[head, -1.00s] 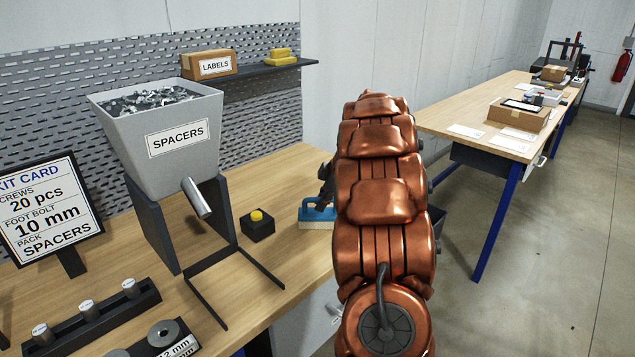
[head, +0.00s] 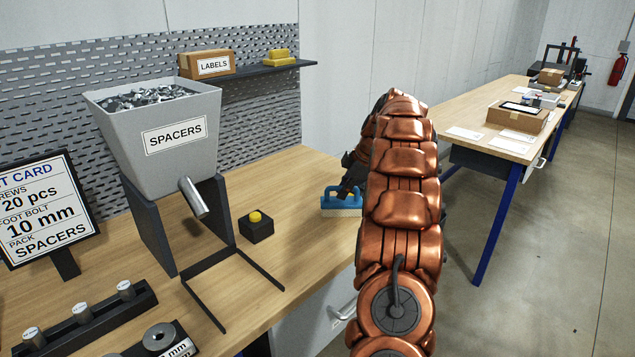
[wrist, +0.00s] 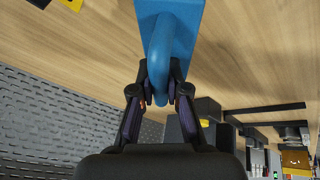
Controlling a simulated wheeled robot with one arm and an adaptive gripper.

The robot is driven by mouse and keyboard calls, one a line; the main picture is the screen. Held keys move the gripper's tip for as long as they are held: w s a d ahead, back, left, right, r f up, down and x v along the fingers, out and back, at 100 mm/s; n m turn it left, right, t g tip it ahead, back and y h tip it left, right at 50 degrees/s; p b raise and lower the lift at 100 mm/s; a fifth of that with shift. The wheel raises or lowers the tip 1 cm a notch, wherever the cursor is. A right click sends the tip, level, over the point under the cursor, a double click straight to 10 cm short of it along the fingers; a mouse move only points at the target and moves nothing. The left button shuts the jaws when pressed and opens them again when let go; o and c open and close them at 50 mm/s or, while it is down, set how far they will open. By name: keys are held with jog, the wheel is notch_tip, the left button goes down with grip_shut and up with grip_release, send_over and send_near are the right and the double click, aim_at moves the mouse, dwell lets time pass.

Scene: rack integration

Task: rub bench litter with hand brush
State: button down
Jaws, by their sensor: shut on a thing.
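The hand brush (head: 329,203) has a blue handle and back with pale bristles below. It is at the right end of the wooden bench (head: 300,185) in the head view, bristles down at the bench top. Its blue handle (wrist: 160,62) fills the upper middle of the wrist view. My gripper (wrist: 158,95) is shut on this handle, one dark finger on each side. In the head view my gripper (head: 350,180) is partly hidden behind my copper arm. I cannot make out any litter on the bench.
A grey spacers hopper (head: 155,135) on a dark stand is left of the brush. A black box with a yellow button (head: 256,226) stands between them. A shelf (head: 270,69) holds a labels box. A second bench (head: 470,115) is at the right.

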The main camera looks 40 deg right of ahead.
aim_at(326, 206)
jog(key=shift+w+a+f+b, duration=0.1)
jog(key=shift+a+f+b, duration=0.1)
jog(key=shift+b, duration=0.45)
jog(key=a+b, duration=0.3)
jog(key=a, duration=0.1)
jog(key=shift+a+b, duration=0.25)
jog(key=shift+b, duration=0.1)
jog(key=shift+s+a+r+b, duration=0.15)
jog(key=shift+a+b, duration=1)
jog(key=shift+a, duration=0.75)
jog(key=shift+s+a+b, duration=0.1)
jog(key=shift+a+b, duration=1.05)
jog(key=shift+a, duration=0.7)
notch_tip(326, 206, up, 8)
jog(key=p, duration=0.2)
jog(key=shift+r, duration=0.15)
jog(key=shift+d, duration=0.15)
